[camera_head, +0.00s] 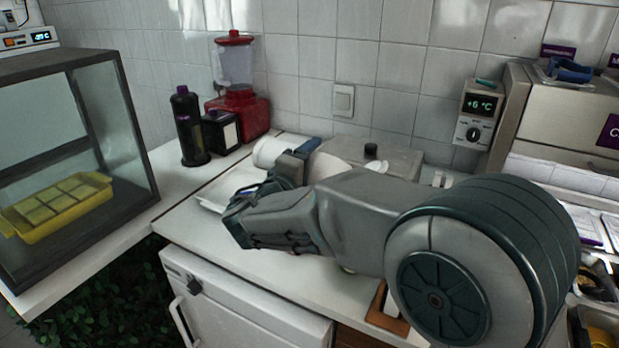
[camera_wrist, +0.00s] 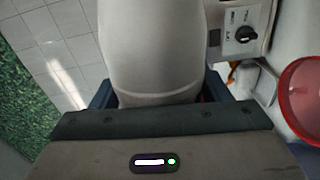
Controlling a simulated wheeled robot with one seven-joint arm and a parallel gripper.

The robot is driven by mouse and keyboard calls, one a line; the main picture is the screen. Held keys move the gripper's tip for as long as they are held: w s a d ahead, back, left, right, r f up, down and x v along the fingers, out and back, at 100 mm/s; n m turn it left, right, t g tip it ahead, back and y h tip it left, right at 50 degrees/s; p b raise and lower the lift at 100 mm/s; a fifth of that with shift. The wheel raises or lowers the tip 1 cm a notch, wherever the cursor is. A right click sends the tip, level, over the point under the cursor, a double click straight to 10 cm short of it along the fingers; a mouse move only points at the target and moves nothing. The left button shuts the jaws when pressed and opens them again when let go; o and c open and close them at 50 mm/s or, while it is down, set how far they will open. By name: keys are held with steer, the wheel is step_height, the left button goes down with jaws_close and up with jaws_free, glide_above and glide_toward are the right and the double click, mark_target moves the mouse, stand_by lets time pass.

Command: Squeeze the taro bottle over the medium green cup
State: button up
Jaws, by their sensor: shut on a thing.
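My gripper (camera_wrist: 165,97) is shut on a large pale, whitish bottle (camera_wrist: 152,50), which fills the middle of the wrist view between the two blue fingers. No label shows on its visible side, so I cannot read whether it is taro. In the head view my gripper (camera_head: 292,163) is above the white counter, and a white rounded piece (camera_head: 268,152) beside its fingers looks like part of the held bottle, lying tilted. The medium green cup cannot be made out; my arm hides much of the counter.
A dark bottle with a purple cap (camera_head: 190,128), a black box (camera_head: 220,132) and a red blender (camera_head: 238,85) stand at the back left. A glass case with a yellow tray (camera_head: 58,205) is at far left. A red-rimmed round container (camera_wrist: 304,98) shows in the wrist view.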

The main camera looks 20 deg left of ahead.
mark_target(333, 165)
steer(key=shift+r+m+b, duration=0.65)
steer(key=shift+m+b, duration=0.35)
steer(key=shift+b, duration=0.9)
steer(key=shift+r+m+b, duration=0.6)
steer(key=shift+m+b, duration=0.4)
steer(key=shift+b, duration=0.9)
steer(key=d+m+b, duration=0.1)
steer(key=m+b, duration=0.1)
steer(key=b, duration=0.3)
steer(key=d+f+m+b, duration=0.1)
steer(key=d+m+b, duration=0.1)
steer(key=b, duration=0.2)
steer(key=shift+s+b, duration=0.15)
steer(key=shift+b, duration=0.2)
steer(key=d+m+b, duration=0.1)
steer(key=b, duration=0.1)
steer(key=m+b, duration=0.1)
steer(key=b, duration=0.1)
steer(key=shift+d+f+b, duration=0.25)
steer(key=shift+d+b, duration=0.1)
steer(key=shift+b, duration=0.05)
steer(key=shift+s+d+r+m+b, duration=0.1)
steer(key=shift+m+b, duration=0.2)
steer(key=o, duration=0.4)
steer(key=shift+c, duration=0.2)
steer(key=c, duration=0.6)
